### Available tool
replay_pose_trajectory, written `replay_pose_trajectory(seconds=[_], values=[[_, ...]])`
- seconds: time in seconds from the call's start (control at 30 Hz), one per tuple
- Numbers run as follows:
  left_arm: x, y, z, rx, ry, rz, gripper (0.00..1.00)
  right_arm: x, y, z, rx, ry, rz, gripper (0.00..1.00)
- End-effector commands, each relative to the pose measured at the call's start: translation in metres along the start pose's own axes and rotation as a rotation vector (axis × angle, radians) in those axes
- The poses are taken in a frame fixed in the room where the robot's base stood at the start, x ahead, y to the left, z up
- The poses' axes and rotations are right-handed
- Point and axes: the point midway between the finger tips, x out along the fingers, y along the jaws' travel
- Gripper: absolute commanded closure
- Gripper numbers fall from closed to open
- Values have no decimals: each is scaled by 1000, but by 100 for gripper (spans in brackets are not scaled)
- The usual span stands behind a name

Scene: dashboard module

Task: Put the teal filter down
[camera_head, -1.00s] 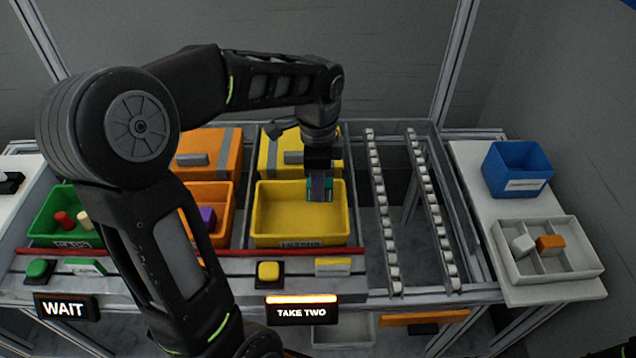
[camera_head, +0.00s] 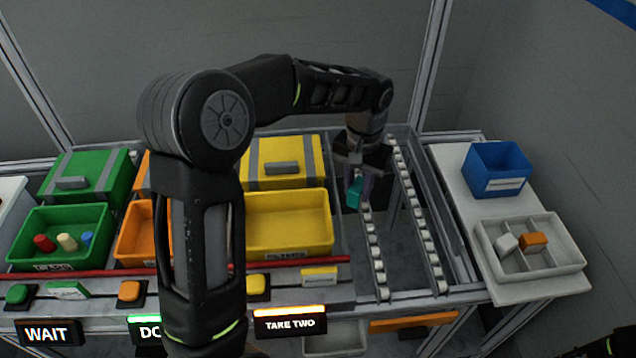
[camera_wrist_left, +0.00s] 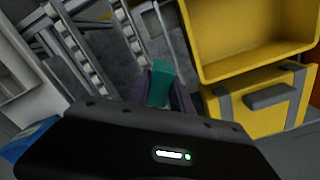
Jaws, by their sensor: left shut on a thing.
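The teal filter (camera_head: 354,192) is held in my left gripper (camera_head: 358,182), above the left rail of the roller track (camera_head: 372,240), just right of the open yellow bin (camera_head: 290,222). In the left wrist view the teal filter (camera_wrist_left: 159,84) stands between the fingers of my left gripper (camera_wrist_left: 160,92), which are shut on it. The yellow bin (camera_wrist_left: 245,40) looks empty there. A dark part at the far lower right corner of the head view may be my right arm; its gripper is not shown.
A grey divided tray (camera_head: 530,262) holds a white and an orange block on the right white table. A blue bin (camera_head: 497,168) stands behind it. Green (camera_head: 60,235) and orange (camera_head: 135,232) bins stand left. A "TAKE TWO" sign (camera_head: 290,323) is lit in front.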

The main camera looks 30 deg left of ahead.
Motion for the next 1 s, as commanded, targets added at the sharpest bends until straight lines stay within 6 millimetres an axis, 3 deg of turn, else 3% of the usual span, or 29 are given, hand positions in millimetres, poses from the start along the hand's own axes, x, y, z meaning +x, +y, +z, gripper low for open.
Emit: replay_pose_trajectory(seconds=[0.1, 0.2, 0.57, 0.77, 1.0], values=[[12, 30, -6, 18, 0, -2, 100, 0, 0, 0, 0, 0, 0, 64], [16, 41, -7, 36, 1, -2, 100, 0, 0, 0, 0, 0, 0, 64], [15, 42, -7, 40, 2, -1, 100, -1, 0, 0, 0, 0, 0, 64], [1, 42, -7, 41, 2, -1, 100, -14, -5, 0, 1, -2, 2, 64], [-37, 42, -7, 41, 2, -1, 100, -47, -15, 2, 6, -9, 10, 64]])
